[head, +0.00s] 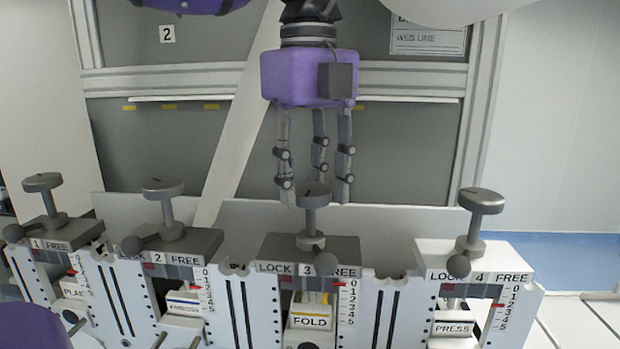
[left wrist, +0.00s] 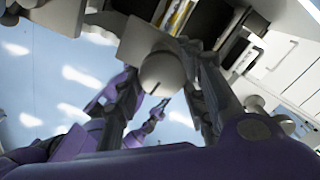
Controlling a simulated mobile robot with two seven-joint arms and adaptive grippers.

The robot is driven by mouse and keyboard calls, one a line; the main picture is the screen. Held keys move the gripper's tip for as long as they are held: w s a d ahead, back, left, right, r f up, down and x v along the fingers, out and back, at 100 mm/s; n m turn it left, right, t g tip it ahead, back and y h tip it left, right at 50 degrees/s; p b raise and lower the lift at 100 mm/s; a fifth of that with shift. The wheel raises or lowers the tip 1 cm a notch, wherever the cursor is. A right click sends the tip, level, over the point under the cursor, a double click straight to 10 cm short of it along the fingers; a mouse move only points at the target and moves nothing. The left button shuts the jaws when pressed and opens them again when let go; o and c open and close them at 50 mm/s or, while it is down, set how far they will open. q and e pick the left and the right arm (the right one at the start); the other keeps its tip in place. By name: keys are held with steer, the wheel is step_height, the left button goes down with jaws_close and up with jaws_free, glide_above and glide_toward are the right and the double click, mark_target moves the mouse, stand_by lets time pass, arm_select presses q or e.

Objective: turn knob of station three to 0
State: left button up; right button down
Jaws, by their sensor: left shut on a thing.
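Station three (head: 270,249) is a grey-topped unit marked LOCK, 3 and FREE, with a 0 to 5 scale (head: 349,300) on its front right. Its knob (head: 313,188) is a grey disc on an upright stem. A ball-ended lever (head: 310,241) points to the front. My left gripper (head: 314,192) points down with its fingers around the knob. In the left wrist view the round knob top (left wrist: 166,73) sits between the shut fingers. Part of my right gripper (left wrist: 152,118) shows below it there, small and unclear.
Similar stations one (head: 60,228), two (head: 175,240) and four (head: 480,258) stand in the same row, each with its own raised knob. A framed panel (head: 410,150) rises behind the row. Blue floor (head: 560,260) shows on the right.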

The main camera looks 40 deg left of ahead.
mark_target(307, 190)
arm_select(q)
steer(key=shift+s+n, duration=0.1)
steer(key=shift+n, duration=0.6)
steer(key=o, duration=1.1)
steer(key=shift+s, duration=0.1)
steer(key=shift+r, duration=0.3)
step_height(307, 190, up, 11)
steer(key=shift+r, duration=0.2)
steer(key=shift+f, duration=0.1)
